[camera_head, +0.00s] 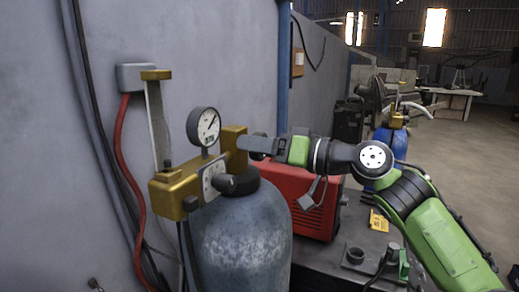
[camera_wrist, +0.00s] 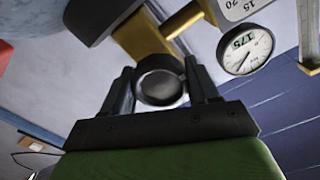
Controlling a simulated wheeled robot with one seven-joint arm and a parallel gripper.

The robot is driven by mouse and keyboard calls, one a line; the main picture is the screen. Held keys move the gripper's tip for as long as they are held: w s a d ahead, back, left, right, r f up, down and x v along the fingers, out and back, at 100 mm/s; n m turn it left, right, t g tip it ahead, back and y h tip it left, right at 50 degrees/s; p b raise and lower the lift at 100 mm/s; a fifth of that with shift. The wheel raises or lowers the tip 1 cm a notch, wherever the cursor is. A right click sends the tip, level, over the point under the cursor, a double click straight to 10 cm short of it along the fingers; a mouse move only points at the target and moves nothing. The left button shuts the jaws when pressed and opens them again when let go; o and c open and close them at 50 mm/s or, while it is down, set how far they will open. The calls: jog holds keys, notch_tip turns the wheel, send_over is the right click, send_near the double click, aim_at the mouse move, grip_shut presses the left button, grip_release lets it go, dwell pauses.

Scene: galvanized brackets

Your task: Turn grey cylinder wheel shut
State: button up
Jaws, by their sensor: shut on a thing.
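The grey cylinder (camera_head: 240,243) stands upright by the wall, with a brass valve body (camera_head: 172,196) on top. My gripper (camera_head: 246,145) reaches in from the right at the upright brass block (camera_head: 231,153) of the valve. In the wrist view, my gripper (camera_wrist: 160,88) has its two dark fingers on either side of a round dark grey wheel (camera_wrist: 160,84) and is shut on it. The wheel's face points toward the wrist camera. In the head view the wheel is hidden or too small to make out.
A round gauge (camera_head: 203,126) stands above the valve, close to my gripper; it also shows in the wrist view (camera_wrist: 245,50). A red box (camera_head: 305,200) sits behind the cylinder. A red hose (camera_head: 128,180) runs down the wall. A blue cylinder (camera_head: 388,145) stands farther back.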

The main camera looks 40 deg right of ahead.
jog(key=m, duration=0.4)
jog(key=shift+m, duration=0.3)
jog(key=m, duration=0.4)
jog(key=shift+m+b, duration=0.3)
jog(key=shift+b, duration=0.1)
jog(key=m, duration=0.4)
jog(key=shift+m+b, duration=0.55)
jog(key=shift+m, duration=1.85)
jog(key=o, duration=1)
jog(key=shift+o, duration=0.2)
